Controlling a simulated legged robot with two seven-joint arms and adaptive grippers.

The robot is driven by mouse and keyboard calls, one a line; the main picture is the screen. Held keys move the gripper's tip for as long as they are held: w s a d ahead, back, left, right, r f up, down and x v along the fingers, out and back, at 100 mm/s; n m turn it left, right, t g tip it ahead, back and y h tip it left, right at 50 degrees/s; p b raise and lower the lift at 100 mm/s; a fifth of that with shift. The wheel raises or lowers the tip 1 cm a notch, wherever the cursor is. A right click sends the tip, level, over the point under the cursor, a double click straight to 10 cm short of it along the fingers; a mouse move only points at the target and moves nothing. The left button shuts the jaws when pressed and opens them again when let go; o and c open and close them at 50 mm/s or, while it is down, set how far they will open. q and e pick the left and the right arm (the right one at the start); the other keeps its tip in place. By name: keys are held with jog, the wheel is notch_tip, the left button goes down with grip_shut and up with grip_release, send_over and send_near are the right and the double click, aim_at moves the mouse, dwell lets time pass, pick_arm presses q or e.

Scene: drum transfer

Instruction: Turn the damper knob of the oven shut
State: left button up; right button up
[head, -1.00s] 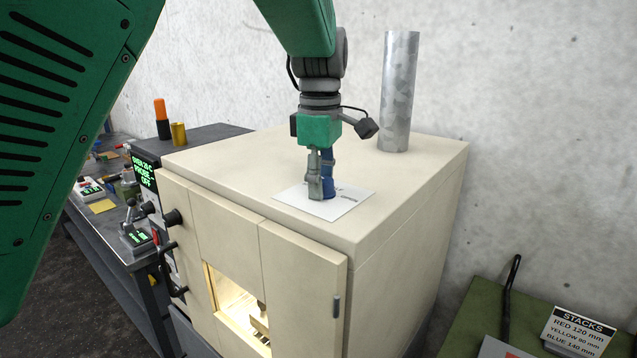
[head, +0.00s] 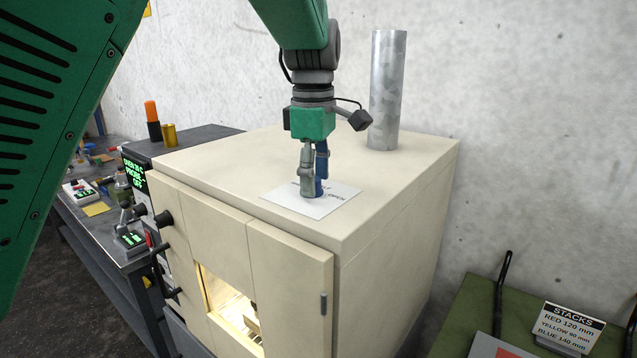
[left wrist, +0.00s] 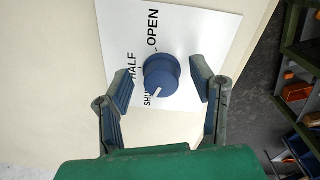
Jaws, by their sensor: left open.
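The damper knob (left wrist: 161,76) is a round blue knob on a white card (left wrist: 195,30) lettered OPEN, HALF and SHUT, the last partly covered. The card (head: 340,200) lies on the cream oven's (head: 235,160) top. In the left wrist view the knob's white pointer line points down and left, near the SHUT lettering. My left gripper (left wrist: 163,82) is open, with one finger on each side of the knob and a gap visible to each. In the head view my left gripper (head: 314,188) points straight down over the card, and its fingers largely hide the knob. My right gripper is out of view.
A grey metal pipe (head: 387,90) rises from the back of the oven top, right of my gripper. The oven's front has a lit opening (head: 232,305) and black knobs. A bench with tools stands left; a green table (head: 455,320) with a STACKS sign (head: 568,326) stands right.

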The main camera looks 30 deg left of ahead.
aim_at(317, 180)
pick_arm(q)
jog(key=r, duration=0.9)
jog(key=shift+a+r, duration=0.2)
jog(key=shift+a, duration=0.1)
jog(key=shift+d+r, duration=0.5)
jog(key=shift+r, duration=0.15)
jog(key=shift+a+f, duration=0.1)
jog(key=shift+a, duration=0.2)
